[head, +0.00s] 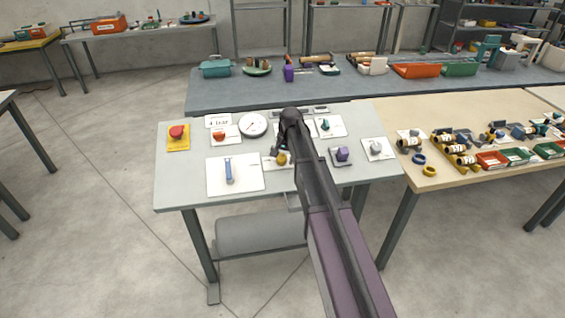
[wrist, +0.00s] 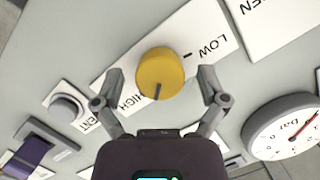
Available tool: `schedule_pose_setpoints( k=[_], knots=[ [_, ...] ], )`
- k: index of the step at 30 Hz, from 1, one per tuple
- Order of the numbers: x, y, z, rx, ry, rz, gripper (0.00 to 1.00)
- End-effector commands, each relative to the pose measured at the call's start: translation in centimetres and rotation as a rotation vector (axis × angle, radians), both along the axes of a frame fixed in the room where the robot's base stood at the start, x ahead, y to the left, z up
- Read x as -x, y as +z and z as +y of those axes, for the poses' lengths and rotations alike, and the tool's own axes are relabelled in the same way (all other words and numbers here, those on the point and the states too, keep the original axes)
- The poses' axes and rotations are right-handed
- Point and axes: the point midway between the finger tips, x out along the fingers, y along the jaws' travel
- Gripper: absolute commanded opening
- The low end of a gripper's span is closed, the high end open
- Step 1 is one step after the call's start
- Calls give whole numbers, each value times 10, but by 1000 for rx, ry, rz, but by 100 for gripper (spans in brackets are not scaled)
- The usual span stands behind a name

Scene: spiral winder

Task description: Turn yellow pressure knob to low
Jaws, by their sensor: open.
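The yellow pressure knob (wrist: 160,70) sits on a white plate (wrist: 197,22) marked LOW at the upper right and HIGH at the lower left in the wrist view. A dark pointer line on the knob points down in that view, on the HIGH side, away from the LOW word. My gripper (wrist: 161,76) is open, with one finger on each side of the knob and visible gaps between them. In the head view the yellow knob (head: 281,159) shows just below my gripper (head: 279,150), whose fingers are hard to make out there.
A round dial gauge (head: 252,124), a red button on a yellow base (head: 177,133), a blue lever (head: 228,171) and a purple knob (head: 342,154) stand around it on the grey panel table (head: 180,196). A grey button (wrist: 66,108) is close by.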

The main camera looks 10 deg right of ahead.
Motion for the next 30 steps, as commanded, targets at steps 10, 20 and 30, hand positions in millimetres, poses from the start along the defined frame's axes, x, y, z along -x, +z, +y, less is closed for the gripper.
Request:
schedule_pose_setpoints(
  k=[10,20,30],
  knots=[
    [0,-4,1,0,0,0,92],
    [0,-4,1,0,0,0,33],
    [0,-4,-1,5,7,0,10]
  ],
)
